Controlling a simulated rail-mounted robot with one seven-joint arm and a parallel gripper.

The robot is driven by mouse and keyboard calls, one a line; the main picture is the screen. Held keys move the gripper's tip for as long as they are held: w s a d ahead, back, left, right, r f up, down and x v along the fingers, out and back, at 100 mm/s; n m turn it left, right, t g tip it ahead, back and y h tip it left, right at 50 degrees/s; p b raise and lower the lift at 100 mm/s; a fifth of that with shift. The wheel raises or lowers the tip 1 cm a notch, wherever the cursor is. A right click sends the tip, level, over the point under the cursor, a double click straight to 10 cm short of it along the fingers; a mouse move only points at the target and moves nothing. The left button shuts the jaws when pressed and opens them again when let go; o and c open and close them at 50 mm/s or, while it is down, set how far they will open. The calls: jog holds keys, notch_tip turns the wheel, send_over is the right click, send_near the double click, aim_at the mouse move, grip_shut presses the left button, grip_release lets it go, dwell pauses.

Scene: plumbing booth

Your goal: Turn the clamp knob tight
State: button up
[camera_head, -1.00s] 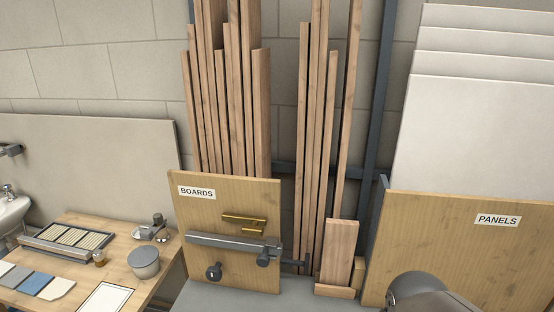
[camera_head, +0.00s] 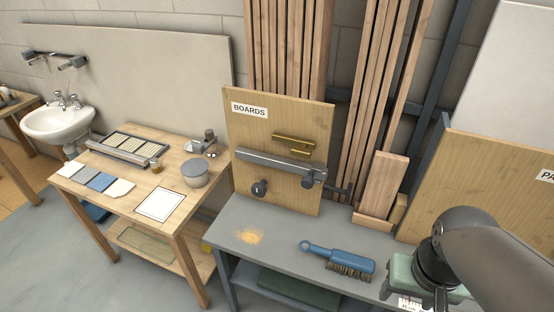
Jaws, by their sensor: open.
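The BOARDS rack front (camera_head: 235,150) carries a grey metal bar (camera_head: 265,163) with a dark clamp head (camera_head: 311,179) at its right end and a thin rod sticking out to the right. A round dark knob (camera_head: 259,188) sits below the bar, at its left. I cannot tell which of these is the clamp knob, or how tight it is. My gripper (camera_head: 428,297) is at the lower right, apart from the rack and over the bench. It is open; its fingertips are mostly hidden by my arm and the frame edge.
The grey bench (camera_head: 285,240) holds a blue brush (camera_head: 338,260) and a patch of sawdust (camera_head: 249,236). Wood boards (camera_head: 372,100) stand behind the rack, a PANELS rack (camera_head: 475,180) at right. A wooden table (camera_head: 125,210) with samples and a pot (camera_head: 195,173) is left.

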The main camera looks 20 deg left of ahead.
jog(key=shift+o, duration=0.5)
jog(key=w+a+f+t+y+b, duration=0.1)
jog(key=w+a+f+b, duration=0.1)
jog(key=w+a, duration=0.3)
jog(key=w+a+f+n+t+y+b, duration=0.1)
jog(key=w+a+f+t+b, duration=0.1)
jog(key=w+a+b, duration=0.3)
jog(key=w+a+f+n+t+y+b, duration=0.1)
jog(key=w+a+f+t+b, duration=0.1)
jog(key=w+a, duration=0.3)
jog(key=shift+w+f+y+b, duration=0.4)
jog(key=shift+w+f+b, duration=0.35)
jog(key=shift+w+b, duration=0.1)
jog(key=m+t+b, duration=0.1)
jog(key=t+b, duration=0.7)
jog(key=b, duration=0.5)
send_near(257, 193)
notch_tip(257, 193, up, 3)
jog(key=d, duration=0.3)
jog(key=s+a+f+m+t+h+b, duration=0.2)
jog(key=s+a+f+t+h+b, duration=0.2)
jog(key=s+a+f+h+b, duration=0.25)
jog(key=shift+y, duration=0.25)
jog(key=w, duration=1.1)
jog(key=w+d+r, duration=0.1)
jog(key=w, duration=0.5)
jog(key=shift+w+d+b, duration=0.1)
jog(key=shift+b, duration=0.25)
jog(key=c, duration=1)
